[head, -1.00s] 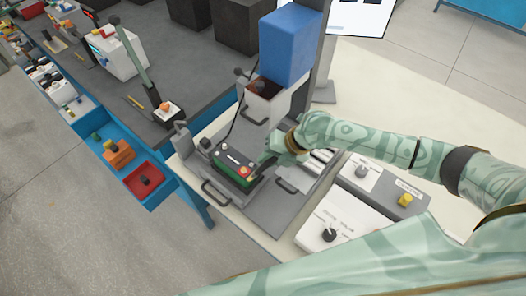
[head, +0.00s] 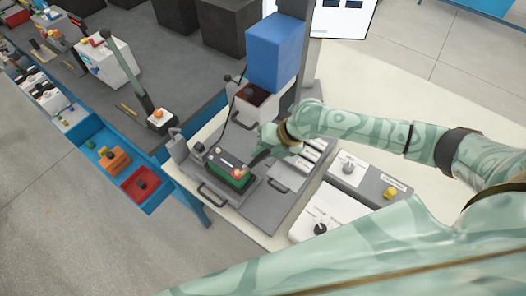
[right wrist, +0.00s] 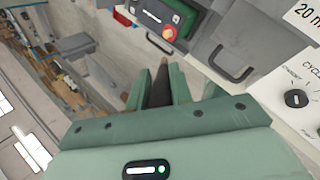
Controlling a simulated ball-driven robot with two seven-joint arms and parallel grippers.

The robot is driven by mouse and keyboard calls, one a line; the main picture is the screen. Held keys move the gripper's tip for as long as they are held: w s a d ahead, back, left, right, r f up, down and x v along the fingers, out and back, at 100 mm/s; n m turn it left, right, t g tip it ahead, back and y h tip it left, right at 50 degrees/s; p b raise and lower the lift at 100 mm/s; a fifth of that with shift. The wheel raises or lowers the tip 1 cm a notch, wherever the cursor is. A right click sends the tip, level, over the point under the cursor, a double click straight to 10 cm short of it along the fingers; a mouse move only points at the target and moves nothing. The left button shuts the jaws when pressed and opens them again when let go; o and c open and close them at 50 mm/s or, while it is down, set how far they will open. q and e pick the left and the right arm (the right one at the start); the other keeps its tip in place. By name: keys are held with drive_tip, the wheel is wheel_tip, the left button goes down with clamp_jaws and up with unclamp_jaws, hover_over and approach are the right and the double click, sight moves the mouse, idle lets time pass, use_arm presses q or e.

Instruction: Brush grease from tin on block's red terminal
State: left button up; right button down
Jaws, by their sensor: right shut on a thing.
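The battery block (head: 230,170), dark on top with green sides, sits on the grey fixture in the head view. Its red terminal (head: 240,173) is on the end nearer my right gripper (head: 257,157). The block (right wrist: 172,14) and red terminal (right wrist: 168,34) also show at the top of the right wrist view. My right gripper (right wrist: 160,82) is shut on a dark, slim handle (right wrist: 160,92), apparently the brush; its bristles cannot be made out. The gripper is beside the block. I cannot make out the grease tin. My left gripper is not in view.
A blue box (head: 285,50) stands above an open chute (head: 256,97) behind the block. Metal handles (head: 213,195) edge the fixture. Control panels with a black knob (head: 320,229) and yellow button (head: 390,193) lie to the right. Blue and red bins (head: 140,184) are left.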

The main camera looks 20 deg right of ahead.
wheel_tip(320, 180, up, 3)
drive_tip(key=p, duration=0.2)
drive_tip(key=shift+r+p, duration=0.1)
drive_tip(key=shift+p, duration=0.2)
idle(0.5)
